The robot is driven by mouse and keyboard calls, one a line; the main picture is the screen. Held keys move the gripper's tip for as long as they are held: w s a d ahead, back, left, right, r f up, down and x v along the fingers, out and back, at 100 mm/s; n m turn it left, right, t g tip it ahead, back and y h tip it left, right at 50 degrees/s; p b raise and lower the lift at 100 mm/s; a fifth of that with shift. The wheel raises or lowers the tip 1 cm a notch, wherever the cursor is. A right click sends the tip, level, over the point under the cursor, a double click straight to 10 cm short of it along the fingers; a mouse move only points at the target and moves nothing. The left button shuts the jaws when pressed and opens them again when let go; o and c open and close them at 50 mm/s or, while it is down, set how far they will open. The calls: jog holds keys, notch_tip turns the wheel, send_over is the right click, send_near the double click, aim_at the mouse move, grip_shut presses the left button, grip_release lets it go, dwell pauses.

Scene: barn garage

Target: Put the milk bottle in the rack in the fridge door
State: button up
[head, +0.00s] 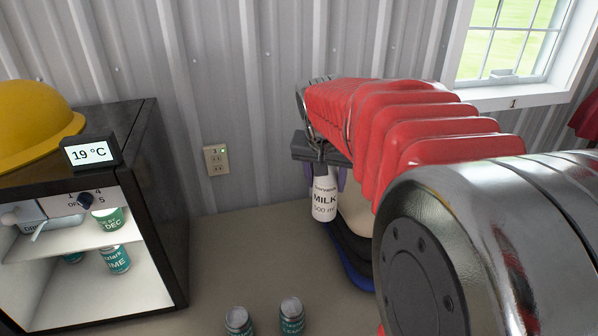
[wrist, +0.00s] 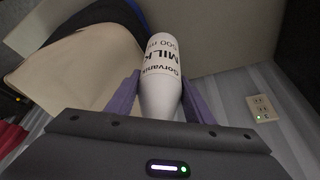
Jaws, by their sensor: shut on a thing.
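The milk bottle (head: 324,199) is white with dark "MILK" lettering. It hangs below my gripper (head: 326,170) in the head view, to the right of the fridge and in front of the wall. In the wrist view the milk bottle (wrist: 160,75) sits between the two purple fingers of my gripper (wrist: 160,98), which are shut on it. The small black fridge (head: 150,200) stands at the left with its front open, showing a white inside with a shelf. The door and its rack are not in view.
Green-labelled tins (head: 110,219) are inside the fridge. Two cans (head: 292,315) stand on the surface to its right. A yellow hard hat (head: 35,120) and a 19 °C display (head: 90,152) are on top. A wall socket (head: 216,159) is behind.

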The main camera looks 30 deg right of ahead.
jog(key=w+a+f+n+y, duration=0.1)
jog(key=w+a+n, duration=0.2)
jog(key=w+a, duration=0.6)
jog(key=w+a+f+n+t, duration=0.1)
jog(key=w+a+f+n, duration=0.1)
jog(key=w+a, duration=0.7)
jog(key=a, duration=0.4)
jog(key=shift+w+n+y, duration=0.15)
jog(key=shift+n+y, duration=0.25)
jog(key=shift+f, duration=0.1)
